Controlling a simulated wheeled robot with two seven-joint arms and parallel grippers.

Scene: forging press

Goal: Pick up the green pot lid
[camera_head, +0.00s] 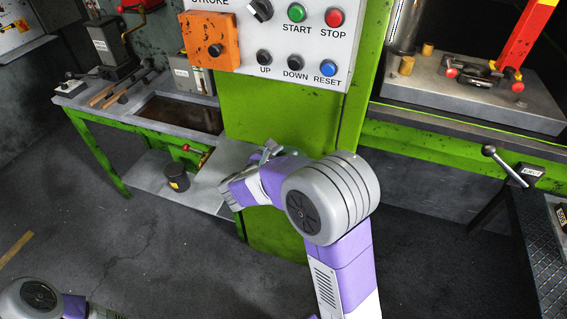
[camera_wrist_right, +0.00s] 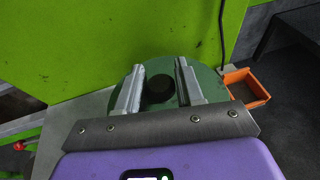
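The green pot lid (camera_wrist_right: 157,72) is a round dark green disc with a black knob (camera_wrist_right: 157,90), seen in the right wrist view. My right gripper (camera_wrist_right: 158,80) is open over it, with one finger on each side of the knob. Small gaps show between the fingers and the knob; I cannot tell the height of the fingertips over the lid. In the head view my right gripper (camera_head: 268,150) is partly hidden by my own wrist, and the lid is mostly hidden behind my arm. My left gripper is out of view.
The green press panel (camera_head: 285,110) rises just beyond my right gripper, below a control box (camera_head: 285,42) with buttons. An orange tray (camera_wrist_right: 246,88) sits right of the lid. A dark canister (camera_head: 177,179) stands on the low shelf at the left.

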